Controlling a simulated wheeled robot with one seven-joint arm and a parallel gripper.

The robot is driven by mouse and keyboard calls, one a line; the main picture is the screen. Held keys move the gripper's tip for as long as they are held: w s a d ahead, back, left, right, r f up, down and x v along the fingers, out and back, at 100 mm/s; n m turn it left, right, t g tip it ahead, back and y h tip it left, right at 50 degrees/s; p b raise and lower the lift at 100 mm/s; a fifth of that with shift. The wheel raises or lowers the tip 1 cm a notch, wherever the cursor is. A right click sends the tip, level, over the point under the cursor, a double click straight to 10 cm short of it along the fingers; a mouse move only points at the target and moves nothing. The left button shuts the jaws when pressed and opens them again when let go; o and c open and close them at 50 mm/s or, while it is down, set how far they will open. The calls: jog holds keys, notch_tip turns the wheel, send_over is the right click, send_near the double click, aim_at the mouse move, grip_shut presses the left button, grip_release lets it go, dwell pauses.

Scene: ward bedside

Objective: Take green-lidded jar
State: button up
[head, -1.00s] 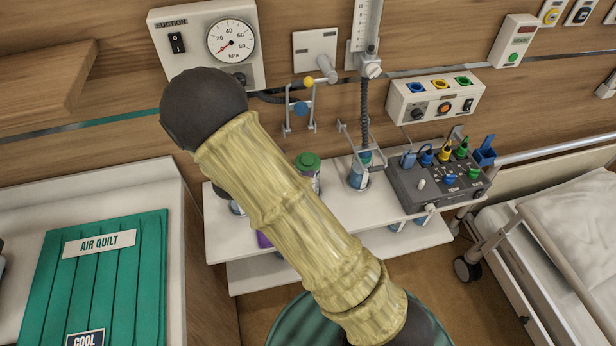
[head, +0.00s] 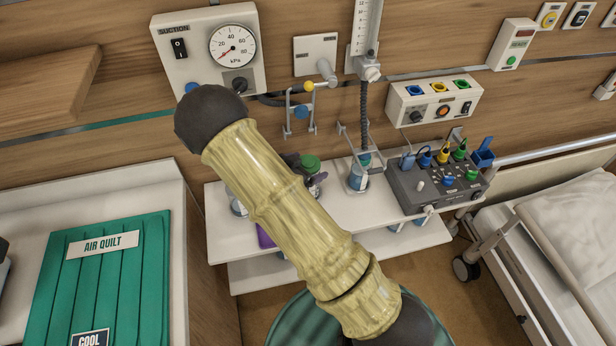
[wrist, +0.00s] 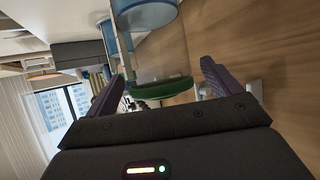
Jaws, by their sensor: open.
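The green-lidded jar (head: 309,162) stands upright on the white shelf beside the wall. My arm and the dark fingers of my gripper (head: 303,176) hide much of its body in the head view. In the wrist view, the green lid (wrist: 163,89) and the clear jar body lie between the two spread fingers of my gripper (wrist: 161,72). My gripper is open, with one finger on each side of the jar. I cannot tell whether either finger touches it.
On the white shelf (head: 395,212), a blue-topped bottle (head: 358,177) stands right of the jar, then a grey box (head: 440,186) with coloured plugs. A purple item (head: 265,237) is partly behind my arm. A bed (head: 560,235) stands at right, a green quilt (head: 105,275) at left.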

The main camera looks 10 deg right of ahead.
jog(key=shift+w+d+f, duration=0.2)
jog(key=shift+d, duration=0.2)
jog(key=c, duration=1.7)
